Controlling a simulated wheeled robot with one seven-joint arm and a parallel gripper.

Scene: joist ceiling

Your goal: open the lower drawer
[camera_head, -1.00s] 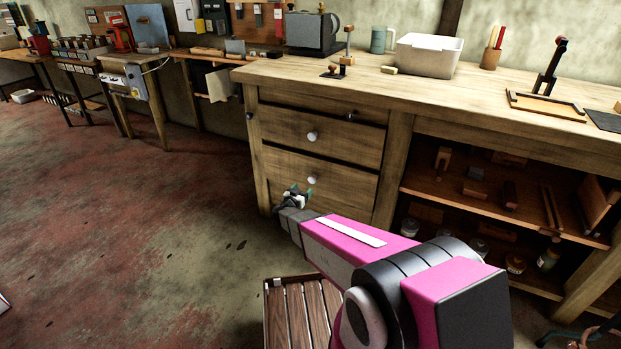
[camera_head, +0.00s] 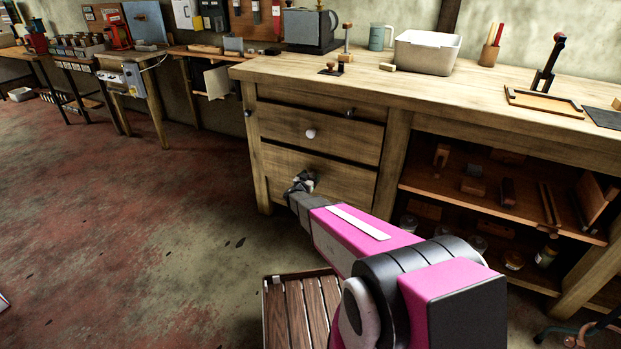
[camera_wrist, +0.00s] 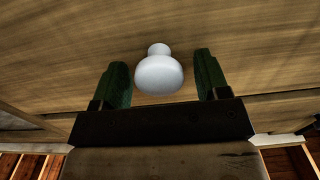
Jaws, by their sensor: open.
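The lower drawer (camera_head: 345,188) is a plain wooden front in the left part of the workbench, below the upper drawer (camera_head: 345,137). It looks shut. Its white round knob (camera_wrist: 159,73) shows between my fingers in the wrist view. My gripper (camera_wrist: 162,82) is open, with one green fingertip on each side of the knob and a gap on both sides. In the head view my gripper (camera_head: 303,181) is at the lower drawer's front and mostly hides the knob.
The upper drawer has its own white knob (camera_head: 310,133). Open shelves (camera_head: 480,190) with jars and tools are to the right. A slatted wooden crate or stool (camera_head: 297,308) stands on the floor below my arm. The floor left of the bench is clear.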

